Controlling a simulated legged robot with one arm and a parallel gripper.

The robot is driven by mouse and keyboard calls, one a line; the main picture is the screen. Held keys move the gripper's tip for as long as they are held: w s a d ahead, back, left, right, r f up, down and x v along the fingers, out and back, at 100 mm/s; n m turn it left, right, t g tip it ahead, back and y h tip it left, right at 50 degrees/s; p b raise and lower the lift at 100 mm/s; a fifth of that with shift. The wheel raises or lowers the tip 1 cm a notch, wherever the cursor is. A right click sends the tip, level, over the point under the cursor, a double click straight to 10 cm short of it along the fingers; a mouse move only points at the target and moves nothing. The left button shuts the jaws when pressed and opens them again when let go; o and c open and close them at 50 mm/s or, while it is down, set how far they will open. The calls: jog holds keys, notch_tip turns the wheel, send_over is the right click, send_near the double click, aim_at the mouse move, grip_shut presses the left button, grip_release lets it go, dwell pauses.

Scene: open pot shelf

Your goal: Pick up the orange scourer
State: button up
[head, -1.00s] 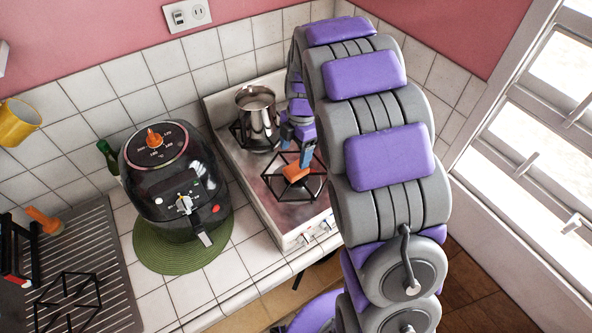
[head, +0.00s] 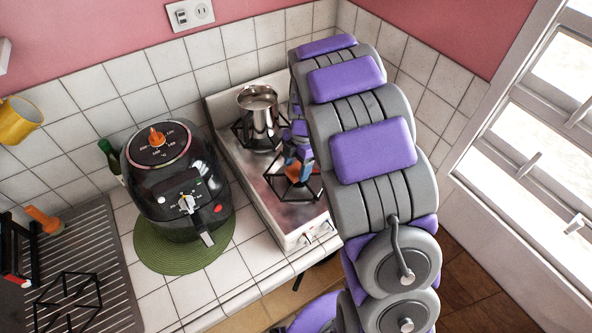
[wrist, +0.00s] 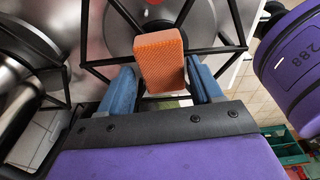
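The orange scourer (wrist: 160,62) is a small block at the front burner grate of the stove. In the wrist view it sits between the two blue fingers of my gripper (wrist: 163,70), with its textured face toward the camera. In the head view my gripper (head: 296,160) is over the front burner and partly covers the scourer (head: 292,171).
A metal pot (head: 258,118) stands on the rear burner, close to my arm. The black burner grate (wrist: 110,60) surrounds the scourer. A black air fryer (head: 178,185) stands on a green mat (head: 165,262) to the left. A tiled wall is behind.

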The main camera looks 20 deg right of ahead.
aim_at(297, 169)
jog(key=shift+d, duration=0.55)
jog(key=c, duration=0.8)
jog(key=shift+a, duration=0.1)
jog(key=shift+a, duration=0.1)
jog(key=shift+a+r, duration=0.2)
jog(key=shift+r, duration=0.4)
jog(key=r, duration=0.2)
jog(key=shift+s+d+r, duration=0.1)
jog(key=shift+d+r, duration=0.1)
jog(key=shift+r, duration=0.1)
jog(key=s+d+r, duration=0.1)
jog(key=s+d, duration=0.2)
jog(key=s, duration=1.2)
jog(key=shift+s+d+r, duration=0.15)
jog(key=shift+s+d, duration=0.05)
